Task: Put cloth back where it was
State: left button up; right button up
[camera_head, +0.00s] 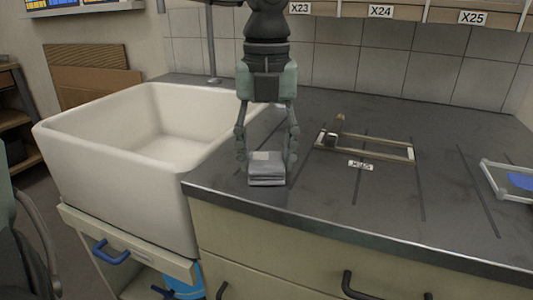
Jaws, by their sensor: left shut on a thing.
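The cloth (267,174) is a small grey folded stack near the counter's front left corner, close to the sink. My left gripper (267,157) points down over it from above, with one finger on each side. It is shut on the cloth, and the cloth's front and top show between the fingertips. The cloth is at or very near the counter surface; I cannot tell whether it touches.
A large white sink (110,190) is to the left. A rectangular frame (375,146) with a small object at its left end lies right of the gripper, behind a small label (361,165). A blue-and-white item (515,181) is at the right edge. The dark counter (330,208) is clear in front.

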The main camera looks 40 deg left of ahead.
aim_at(266, 160)
pick_arm(q)
jog(key=o, duration=0.8)
jog(key=shift+o, duration=1.2)
jog(key=shift+r+p, duration=0.25)
jog(key=shift+p, duration=0.05)
notch_tip(266, 160, up, 12)
pick_arm(e)
jog(key=shift+s+f, duration=0.1)
jog(key=shift+f, duration=0.1)
pick_arm(q)
jog(key=shift+f, duration=0.1)
